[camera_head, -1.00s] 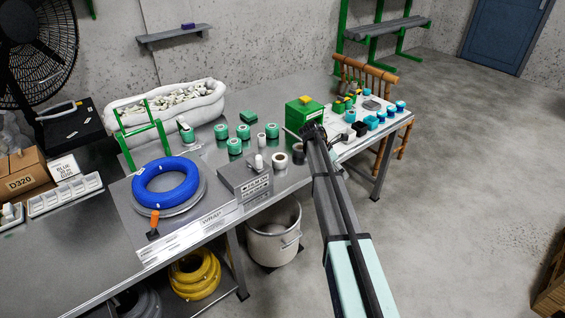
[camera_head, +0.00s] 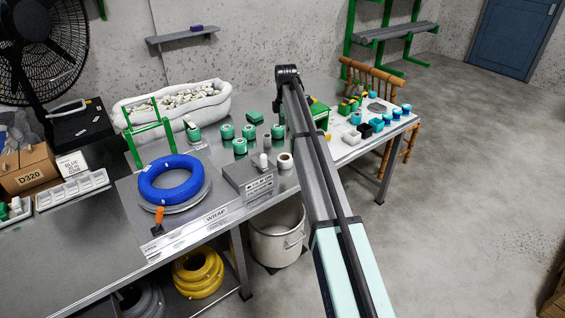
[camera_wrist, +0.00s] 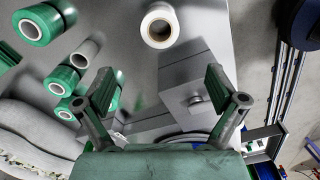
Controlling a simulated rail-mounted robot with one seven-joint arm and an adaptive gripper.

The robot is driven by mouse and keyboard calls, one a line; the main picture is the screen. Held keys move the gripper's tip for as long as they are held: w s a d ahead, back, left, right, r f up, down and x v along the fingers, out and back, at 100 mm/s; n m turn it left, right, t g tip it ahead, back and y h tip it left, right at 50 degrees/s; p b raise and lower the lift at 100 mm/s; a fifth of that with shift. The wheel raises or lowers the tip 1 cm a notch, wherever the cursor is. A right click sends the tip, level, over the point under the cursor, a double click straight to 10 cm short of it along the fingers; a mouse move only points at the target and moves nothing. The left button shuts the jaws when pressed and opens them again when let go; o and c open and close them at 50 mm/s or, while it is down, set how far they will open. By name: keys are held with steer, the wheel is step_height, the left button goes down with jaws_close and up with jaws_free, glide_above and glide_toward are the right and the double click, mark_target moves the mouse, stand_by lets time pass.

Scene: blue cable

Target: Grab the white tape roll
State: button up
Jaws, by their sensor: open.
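The white tape roll (camera_head: 285,160) stands on the metal table just left of my arm in the head view. In the wrist view the white tape roll (camera_wrist: 173,17) shows near the top centre, its round end and hollow core facing the camera. My gripper (camera_wrist: 160,90) is open, with its two fingers spread apart and nothing between them. The roll lies beyond the fingertips, apart from them. In the head view the fingers cannot be made out at the arm's end.
Several green tape rolls (camera_head: 240,146) and a grey roll (camera_wrist: 85,53) stand nearby. A grey metal block (camera_head: 248,178) sits in front of the white roll. The blue cable coil (camera_head: 170,188) lies farther left. A green block (camera_head: 319,113) is partly behind my arm.

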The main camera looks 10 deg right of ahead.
mark_target(285, 159)
step_height(285, 159, down, 15)
steer(key=shift+f+p, duration=0.1)
steer(key=shift+p, duration=0.75)
steer(key=shift+c, duration=0.4)
steer(key=c, duration=1.2)
